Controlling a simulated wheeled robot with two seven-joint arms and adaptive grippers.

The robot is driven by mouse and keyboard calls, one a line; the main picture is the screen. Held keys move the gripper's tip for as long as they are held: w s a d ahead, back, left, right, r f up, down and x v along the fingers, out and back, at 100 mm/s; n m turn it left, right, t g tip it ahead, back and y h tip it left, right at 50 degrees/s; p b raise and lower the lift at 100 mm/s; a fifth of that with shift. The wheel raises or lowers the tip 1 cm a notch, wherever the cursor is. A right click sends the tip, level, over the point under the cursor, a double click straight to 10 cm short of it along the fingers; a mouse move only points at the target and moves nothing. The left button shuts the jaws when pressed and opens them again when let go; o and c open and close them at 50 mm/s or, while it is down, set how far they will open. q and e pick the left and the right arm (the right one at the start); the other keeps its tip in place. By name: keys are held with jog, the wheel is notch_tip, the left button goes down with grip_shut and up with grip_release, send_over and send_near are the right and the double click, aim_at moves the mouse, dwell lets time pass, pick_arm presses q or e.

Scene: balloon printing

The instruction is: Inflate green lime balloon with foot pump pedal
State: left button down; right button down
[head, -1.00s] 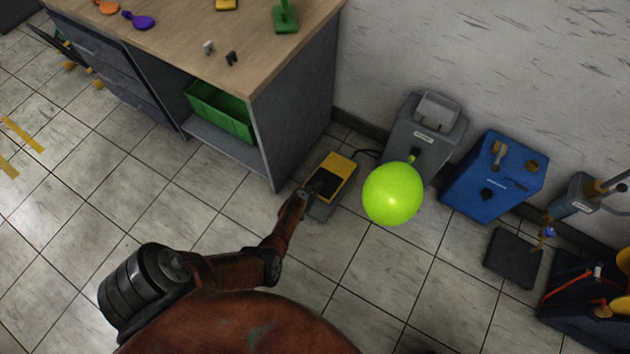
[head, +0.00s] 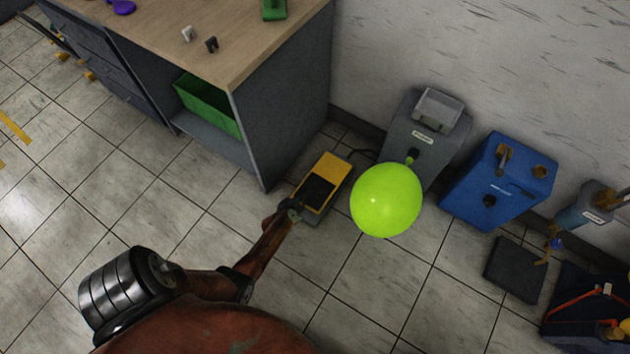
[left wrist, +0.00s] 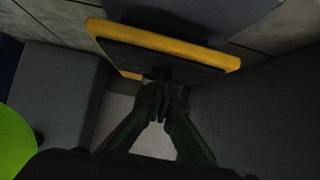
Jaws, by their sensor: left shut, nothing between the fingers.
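The lime-green balloon (head: 386,200) is round and swollen, attached by its neck to the grey pump box (head: 425,140). Part of the balloon also shows at the left edge of the left wrist view (left wrist: 14,145). The foot pump pedal (head: 329,168), yellow with a black pad, lies on the floor beside the cabinet, with a dark hose leading towards the grey box. My left gripper (head: 295,206) is shut and empty at the pedal's near end. In the left wrist view its fingertips (left wrist: 160,92) meet at the black pad; exact contact is too dark to tell. My right gripper is out of view.
The wooden-topped cabinet (head: 285,115) with a green bin (head: 205,103) stands left of the pedal. A blue box (head: 500,180) and a dark floor plate (head: 515,268) are to the right. The wall is behind. Tiled floor in front is open.

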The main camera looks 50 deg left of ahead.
pick_arm(q)
jog(key=shift+s+d+f, duration=0.3)
jog(key=shift+s+f, duration=0.6)
jog(key=shift+s+d, duration=0.15)
jog(key=shift+s+d+r, duration=0.1)
jog(key=shift+s+r, duration=0.1)
jog(key=shift+s, duration=0.05)
jog(key=s+r, duration=0.3)
jog(key=r, duration=0.2)
jog(key=shift+s+d+r, duration=0.2)
jog(key=shift+s+r, duration=0.05)
jog(key=shift+r, duration=0.05)
jog(key=shift+w+r, duration=0.1)
